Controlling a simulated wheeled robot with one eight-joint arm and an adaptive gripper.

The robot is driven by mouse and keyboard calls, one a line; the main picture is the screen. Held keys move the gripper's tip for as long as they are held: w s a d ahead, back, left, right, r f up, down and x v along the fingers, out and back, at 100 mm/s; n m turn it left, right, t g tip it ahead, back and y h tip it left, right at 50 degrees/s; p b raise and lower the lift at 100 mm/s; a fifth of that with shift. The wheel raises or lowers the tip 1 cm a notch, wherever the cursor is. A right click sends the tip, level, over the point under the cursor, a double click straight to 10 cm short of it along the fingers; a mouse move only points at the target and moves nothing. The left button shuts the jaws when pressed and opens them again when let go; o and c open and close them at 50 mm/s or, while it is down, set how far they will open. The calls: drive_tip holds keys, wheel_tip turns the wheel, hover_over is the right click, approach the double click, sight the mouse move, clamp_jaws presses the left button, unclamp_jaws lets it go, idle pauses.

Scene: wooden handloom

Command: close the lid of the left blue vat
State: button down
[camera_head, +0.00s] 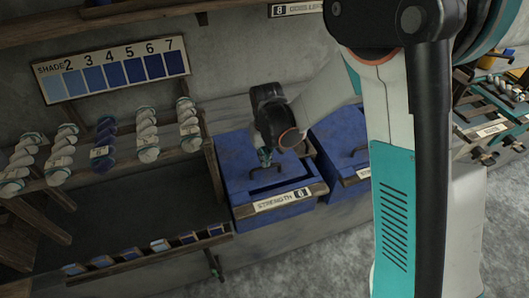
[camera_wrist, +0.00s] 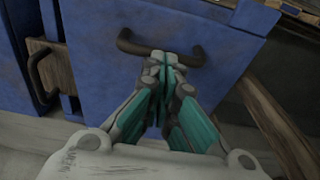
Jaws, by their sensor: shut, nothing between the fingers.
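The left blue vat (camera_head: 235,187) stands below and beside my gripper in the head view, with a strength label on its front. A dark slot-like shape shows on its top; I cannot tell whether this is an opening or how far the lid is open. My gripper (camera_head: 265,157) is at the top of this vat. In the wrist view my gripper (camera_wrist: 168,62) is shut, with its fingertips close together at a dark bar handle (camera_wrist: 128,42) on a blue panel (camera_wrist: 95,60). Nothing shows between the fingers. I cannot tell whether they touch the handle.
A second blue vat (camera_head: 340,132) stands to the right, partly behind my arm. A wooden rack with several yarn skeins (camera_head: 103,145) is on the left. A shade chart (camera_head: 112,69) hangs on the wall. Grey floor (camera_head: 330,250) lies clear in front.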

sight(266, 168)
drive_tip(key=shift+f, duration=0.15)
drive_tip(key=f+b, duration=0.1)
drive_tip(key=f, duration=0.1)
drive_tip(key=s+f+b, duration=0.1)
drive_tip(key=f+b, duration=0.1)
drive_tip(key=shift+s+d+f, duration=0.1)
drive_tip(key=shift+s+d, duration=0.1)
idle(0.3)
wheel_tip(266, 168, up, 14)
drive_tip(key=s+p, duration=0.2)
drive_tip(key=p, duration=0.4)
drive_tip(key=shift+s+d, duration=0.25)
drive_tip(key=shift+d, duration=0.1)
drive_tip(key=s+d+r+t, duration=0.1)
drive_tip(key=s+d+r, duration=0.1)
drive_tip(key=d+r, duration=0.4)
drive_tip(key=s+d+r+m+t, duration=0.1)
drive_tip(key=s+d+r+t, duration=0.1)
drive_tip(key=s+d+r, duration=0.3)
drive_tip(key=s+d+r+m+t, duration=0.2)
drive_tip(key=s+d+r, duration=0.3)
drive_tip(key=s, duration=0.6)
drive_tip(key=shift+s+t, duration=0.2)
drive_tip(key=shift+t, duration=0.4)
